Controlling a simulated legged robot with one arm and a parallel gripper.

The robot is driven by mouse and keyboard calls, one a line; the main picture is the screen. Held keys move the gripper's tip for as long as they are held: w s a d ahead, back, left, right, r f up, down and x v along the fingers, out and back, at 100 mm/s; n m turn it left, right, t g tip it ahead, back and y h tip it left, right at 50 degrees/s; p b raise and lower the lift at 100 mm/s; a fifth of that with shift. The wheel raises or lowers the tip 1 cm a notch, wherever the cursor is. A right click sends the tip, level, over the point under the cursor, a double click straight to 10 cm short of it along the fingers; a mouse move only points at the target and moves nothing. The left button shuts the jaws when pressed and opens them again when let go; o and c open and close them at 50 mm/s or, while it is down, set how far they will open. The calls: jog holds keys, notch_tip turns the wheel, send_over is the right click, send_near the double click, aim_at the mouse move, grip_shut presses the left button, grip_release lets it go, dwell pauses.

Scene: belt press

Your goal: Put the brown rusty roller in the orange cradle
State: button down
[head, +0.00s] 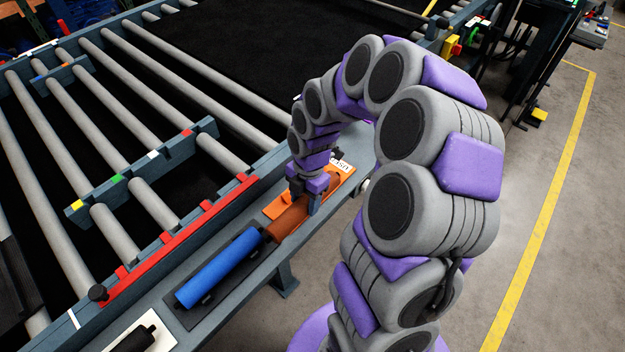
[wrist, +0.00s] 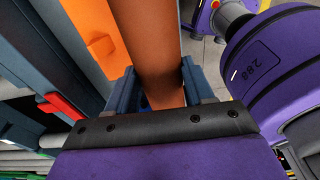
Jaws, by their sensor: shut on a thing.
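The brown rusty roller (head: 285,222) lies lengthwise over the orange cradle (head: 339,182) on the side ledge of the conveyor. My gripper (head: 305,200) is shut on the roller from above, around its middle part. In the wrist view the roller (wrist: 150,45) runs between the two fingers (wrist: 160,88), with orange cradle surface (wrist: 88,25) beside it on the left. The fingers and arm hide part of the roller and cradle, so I cannot tell whether the roller rests fully in it.
A blue roller (head: 220,267) lies in a dark holder just nearer on the same ledge. A black roller (head: 135,340) lies in a white holder at the bottom edge. A red bar (head: 180,240) and the conveyor's grey rollers (head: 150,100) border the ledge on the left. Open floor (head: 540,200) is at right.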

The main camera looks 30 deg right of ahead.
jog(key=w+d, duration=0.4)
jog(key=w, duration=0.1)
jog(key=w+d+f+b, duration=0.1)
jog(key=w+d, duration=0.1)
jog(key=shift+w+d, duration=0.25)
jog(key=shift+d, duration=0.05)
jog(key=shift+w+a, duration=0.1)
jog(key=shift+w, duration=0.25)
jog(key=shift+a+f, duration=0.25)
notch_tip(320, 180, down, 2)
jog(key=shift+d+f+b, duration=0.1)
jog(key=shift+b, duration=0.35)
jog(key=shift+d+f, duration=0.1)
jog(key=shift+f, duration=0.2)
jog(key=shift+d, duration=0.15)
jog(key=c, duration=0.8)
grip_release()
jog(key=shift+o, duration=1.9)
